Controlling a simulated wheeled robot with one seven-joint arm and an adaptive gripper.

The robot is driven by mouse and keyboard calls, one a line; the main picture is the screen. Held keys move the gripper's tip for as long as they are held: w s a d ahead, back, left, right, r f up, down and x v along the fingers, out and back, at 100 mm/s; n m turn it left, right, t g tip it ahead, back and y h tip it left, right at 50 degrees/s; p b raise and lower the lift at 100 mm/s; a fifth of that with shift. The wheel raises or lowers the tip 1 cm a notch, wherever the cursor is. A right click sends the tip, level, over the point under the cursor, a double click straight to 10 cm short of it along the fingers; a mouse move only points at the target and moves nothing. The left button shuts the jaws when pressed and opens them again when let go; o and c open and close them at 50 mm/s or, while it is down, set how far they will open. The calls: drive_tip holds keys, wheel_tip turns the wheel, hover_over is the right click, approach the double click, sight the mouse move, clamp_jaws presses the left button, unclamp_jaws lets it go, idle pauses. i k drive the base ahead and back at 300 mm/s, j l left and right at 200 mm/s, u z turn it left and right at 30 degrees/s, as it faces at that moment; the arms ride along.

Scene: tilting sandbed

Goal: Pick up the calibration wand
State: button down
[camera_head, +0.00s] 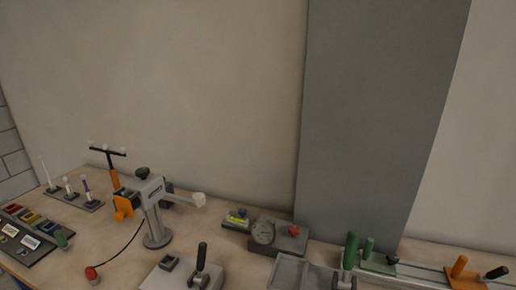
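A T-shaped wand (111,171) with an orange handle, a black crossbar and small pale balls at the bar's ends stands upright at the back left of the workbench. It looks like the calibration wand. Its lower end is partly hidden behind the orange and black parts of a grey device on a stand, so I cannot tell what holds it. My gripper is not in view.
The grey device (151,193) stands right of the wand, on a round base. Left are slim upright tools (68,187) and a panel (30,238) of coloured items. A dial gauge (263,232) and a green-handled fixture (350,251) stand right. A wall closes the back.

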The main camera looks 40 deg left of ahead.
sight(123, 150)
drive_tip(key=u, duration=2.15)
